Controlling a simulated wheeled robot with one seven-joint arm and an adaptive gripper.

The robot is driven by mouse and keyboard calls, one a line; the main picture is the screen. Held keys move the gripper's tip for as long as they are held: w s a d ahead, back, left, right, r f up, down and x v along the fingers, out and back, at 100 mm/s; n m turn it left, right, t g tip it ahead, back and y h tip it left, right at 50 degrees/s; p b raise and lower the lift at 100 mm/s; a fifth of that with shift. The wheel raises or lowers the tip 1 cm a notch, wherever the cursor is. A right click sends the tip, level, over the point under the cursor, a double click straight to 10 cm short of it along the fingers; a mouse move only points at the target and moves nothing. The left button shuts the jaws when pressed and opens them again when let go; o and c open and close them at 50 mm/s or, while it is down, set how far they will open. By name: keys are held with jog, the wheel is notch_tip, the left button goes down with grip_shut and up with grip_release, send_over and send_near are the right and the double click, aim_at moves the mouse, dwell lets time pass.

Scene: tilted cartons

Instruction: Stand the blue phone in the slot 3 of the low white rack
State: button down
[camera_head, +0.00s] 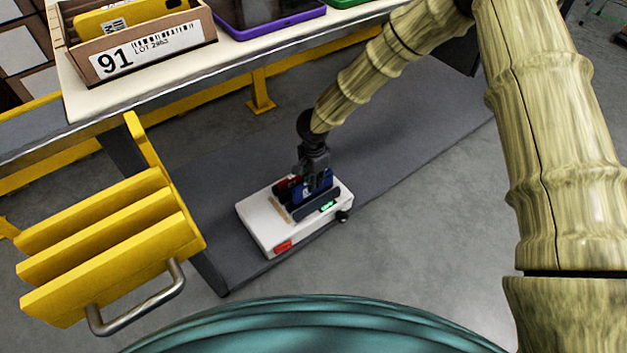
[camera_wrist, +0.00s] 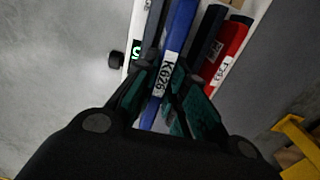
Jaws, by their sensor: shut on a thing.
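The low white rack (camera_head: 262,224) sits on the grey lower shelf, with dark upright dividers (camera_head: 318,205) on top. My gripper (camera_head: 313,172) points down over the rack and is shut on the blue phone, one finger on each side. A red phone (camera_wrist: 228,52) stands farther right in the wrist view, past a dark strip. The blue phone appears between dark dividers. I cannot tell which slot it is in or whether its lower edge touches the rack's base.
A green display (camera_head: 328,206), a black knob (camera_head: 342,216) and a red patch (camera_head: 283,246) are on the rack's front. A yellow slatted piece with a handle (camera_head: 110,245) stands at left. The upper table (camera_head: 200,60) holds a carton (camera_head: 150,50) and a purple-edged device (camera_head: 268,18).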

jog(key=shift+f, duration=2.4)
jog(key=shift+f+p, duration=0.3)
jog(key=shift+p, duration=0.1)
jog(key=c, duration=1.4)
grip_release()
jog(key=shift+r, duration=0.15)
notch_tip(320, 180, up, 12)
jog(key=shift+f, duration=0.1)
